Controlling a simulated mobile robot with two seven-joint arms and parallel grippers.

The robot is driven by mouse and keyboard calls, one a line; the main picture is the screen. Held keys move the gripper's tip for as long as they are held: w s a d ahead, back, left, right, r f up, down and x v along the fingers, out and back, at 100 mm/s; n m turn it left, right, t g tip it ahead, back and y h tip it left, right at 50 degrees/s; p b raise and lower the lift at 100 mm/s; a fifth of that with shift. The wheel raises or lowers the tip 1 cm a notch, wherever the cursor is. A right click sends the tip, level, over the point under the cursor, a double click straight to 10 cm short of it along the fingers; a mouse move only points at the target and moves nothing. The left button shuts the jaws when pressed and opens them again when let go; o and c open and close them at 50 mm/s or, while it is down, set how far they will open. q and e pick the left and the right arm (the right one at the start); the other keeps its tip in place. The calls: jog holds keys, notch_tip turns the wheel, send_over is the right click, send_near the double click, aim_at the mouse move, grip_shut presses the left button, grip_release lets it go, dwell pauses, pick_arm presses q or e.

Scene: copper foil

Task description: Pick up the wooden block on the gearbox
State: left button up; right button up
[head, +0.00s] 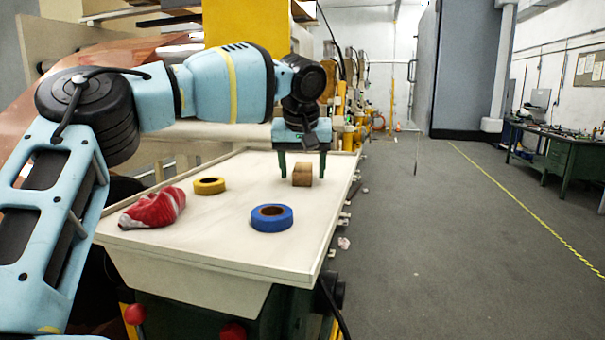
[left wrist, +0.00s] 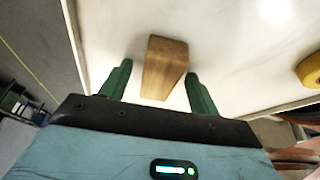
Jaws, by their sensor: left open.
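The wooden block (head: 303,175) is a small brown block on the cream tabletop (head: 217,238), near its far right part. In the left wrist view the block (left wrist: 165,66) shows its wood grain and lies between the finger lines. My left gripper (head: 303,175) is open, with its green fingers pointing down around the block. In the left wrist view the two fingers of the left gripper (left wrist: 158,88) stand on either side of the block with gaps. I cannot tell how deep they reach along it. My right gripper is not in view.
A blue tape roll (head: 272,225), a yellow tape roll (head: 209,186) and a red-and-white crumpled item (head: 153,208) lie on the same top. The top has a low raised rim. Open grey floor (head: 440,250) lies to the right, with a green desk (head: 560,155) beyond.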

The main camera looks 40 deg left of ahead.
aim_at(303, 168)
pick_arm(q)
jog(key=c, duration=1.1)
jog(key=shift+r, duration=0.1)
notch_tip(303, 168, up, 10)
jog(key=shift+f, duration=0.1)
